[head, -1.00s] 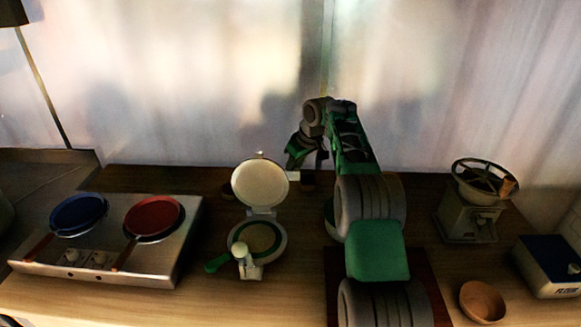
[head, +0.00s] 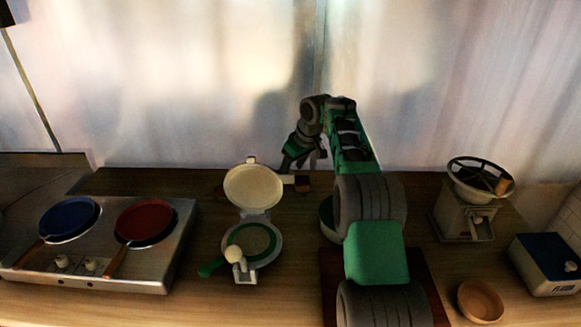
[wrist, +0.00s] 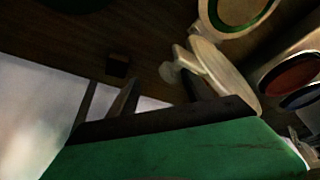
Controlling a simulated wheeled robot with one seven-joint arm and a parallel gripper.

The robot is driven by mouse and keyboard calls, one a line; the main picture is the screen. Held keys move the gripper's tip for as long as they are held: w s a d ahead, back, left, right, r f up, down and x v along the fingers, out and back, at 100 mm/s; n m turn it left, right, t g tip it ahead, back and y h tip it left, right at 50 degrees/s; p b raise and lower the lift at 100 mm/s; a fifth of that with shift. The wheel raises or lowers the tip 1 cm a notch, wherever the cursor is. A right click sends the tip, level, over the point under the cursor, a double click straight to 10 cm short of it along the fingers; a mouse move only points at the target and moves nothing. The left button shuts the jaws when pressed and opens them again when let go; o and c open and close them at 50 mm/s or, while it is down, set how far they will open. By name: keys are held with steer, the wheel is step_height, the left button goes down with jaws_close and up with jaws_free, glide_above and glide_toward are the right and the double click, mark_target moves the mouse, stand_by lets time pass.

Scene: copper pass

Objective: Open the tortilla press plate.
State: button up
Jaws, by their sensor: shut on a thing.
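The tortilla press stands left of my arm in the head view. Its pale round upper plate (head: 253,187) is raised and leans back behind the base (head: 270,258), with the lower disc uncovered. A green handle with a white ball (head: 233,254) is at the front of the base. My gripper (head: 293,179) is low behind the press, at the raised plate's right edge. In the wrist view the plate (wrist: 222,75) shows edge-on beside the dark palm, and the green-ringed base is at the top. My gripper is shut on the plate; the contact itself is mostly hidden.
A stove with a blue pan (head: 68,218) and a red pan (head: 146,221) stands on the left. A grinder (head: 465,212), a wooden bowl (head: 480,300) and a blue-topped box (head: 550,262) are on the right. A small dark block (wrist: 118,65) lies behind the press.

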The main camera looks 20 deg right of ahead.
steer(key=w+v, duration=0.1)
steer(key=v, duration=0.6)
steer(key=s+a+r+m, duration=0.1)
steer(key=s+a+r, duration=0.25)
steer(key=s, duration=0.45)
steer(key=s+a+r+m, duration=0.2)
steer(key=s+a, duration=0.2)
steer(key=s, duration=0.4)
steer(key=s+f+m+h+b, duration=0.1)
steer(key=s+f, duration=0.4)
steer(key=s, duration=0.5)
steer(key=s+f+m+h+b, duration=0.1)
steer(key=s+f, duration=0.5)
steer(key=s, duration=0.5)
steer(key=shift+s+m+t, duration=0.2)
steer(key=shift+m+t, duration=0.2)
steer(key=shift+d+f, duration=0.1)
steer(key=shift+d, duration=0.05)
